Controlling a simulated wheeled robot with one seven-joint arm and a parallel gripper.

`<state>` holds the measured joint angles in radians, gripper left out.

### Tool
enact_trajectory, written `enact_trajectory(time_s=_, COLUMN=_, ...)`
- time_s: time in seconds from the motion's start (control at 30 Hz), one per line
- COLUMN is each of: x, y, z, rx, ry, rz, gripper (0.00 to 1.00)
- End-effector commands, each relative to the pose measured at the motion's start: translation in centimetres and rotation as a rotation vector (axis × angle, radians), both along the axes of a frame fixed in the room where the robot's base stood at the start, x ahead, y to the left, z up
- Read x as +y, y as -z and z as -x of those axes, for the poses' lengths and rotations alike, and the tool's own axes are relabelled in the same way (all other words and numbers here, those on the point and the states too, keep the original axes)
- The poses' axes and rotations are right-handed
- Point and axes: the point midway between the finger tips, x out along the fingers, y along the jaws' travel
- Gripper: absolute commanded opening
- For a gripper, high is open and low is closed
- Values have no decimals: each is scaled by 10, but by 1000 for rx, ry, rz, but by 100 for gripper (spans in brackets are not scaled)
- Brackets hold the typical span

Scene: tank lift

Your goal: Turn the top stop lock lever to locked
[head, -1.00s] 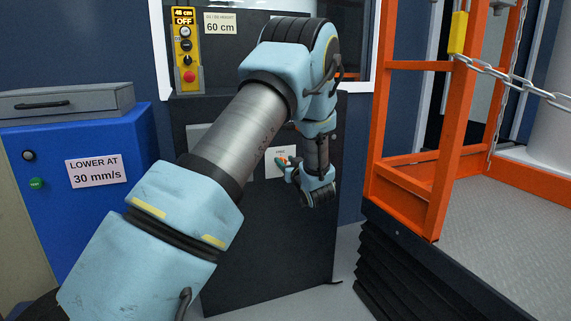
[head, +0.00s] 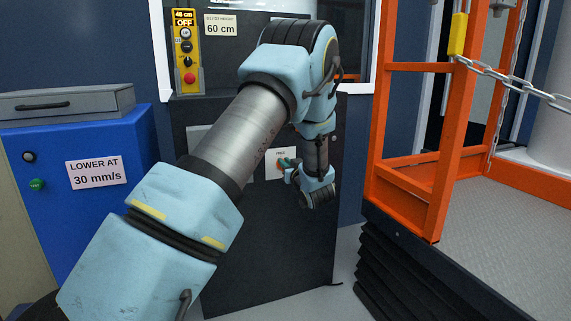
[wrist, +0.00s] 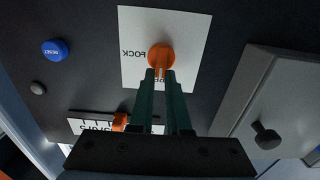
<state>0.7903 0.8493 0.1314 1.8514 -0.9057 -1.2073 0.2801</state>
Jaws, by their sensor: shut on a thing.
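The orange stop lock lever (wrist: 160,57) sits on a white plate (wrist: 190,35) on a dark panel. In the wrist view its round hub shows; its arm runs down between my fingertips. LOCK is printed left of the hub, upside down, and another word is mostly hidden behind the fingers. My gripper (wrist: 159,78) has green fingers shut on the lever. In the head view the plate (head: 272,172) reads FREE at its top, and my gripper (head: 285,163) is against it, with the lever mostly hidden.
In the wrist view a second orange pointer (wrist: 119,121) sits on a scale plate, a blue RESET button (wrist: 55,50) is at upper left, and a grey box (wrist: 275,95) with a black knob is at right. Orange railing (head: 450,140) stands right of the panel in the head view.

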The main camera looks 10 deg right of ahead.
Motion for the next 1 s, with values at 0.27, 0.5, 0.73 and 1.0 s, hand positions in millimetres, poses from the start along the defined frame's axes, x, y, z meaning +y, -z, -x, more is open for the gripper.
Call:
enact_trajectory(time_s=0.27, x=0, y=-1, z=0, rx=2, ry=0, rz=-14, gripper=0)
enact_trajectory(time_s=0.5, x=-2, y=-3, z=0, rx=14, ry=0, rz=-108, gripper=0)
enact_trajectory(time_s=0.73, x=-6, y=-4, z=0, rx=37, ry=2, rz=-290, gripper=0)
enact_trajectory(time_s=1.0, x=-11, y=-1, z=-1, rx=71, ry=2, rz=-544, gripper=0)
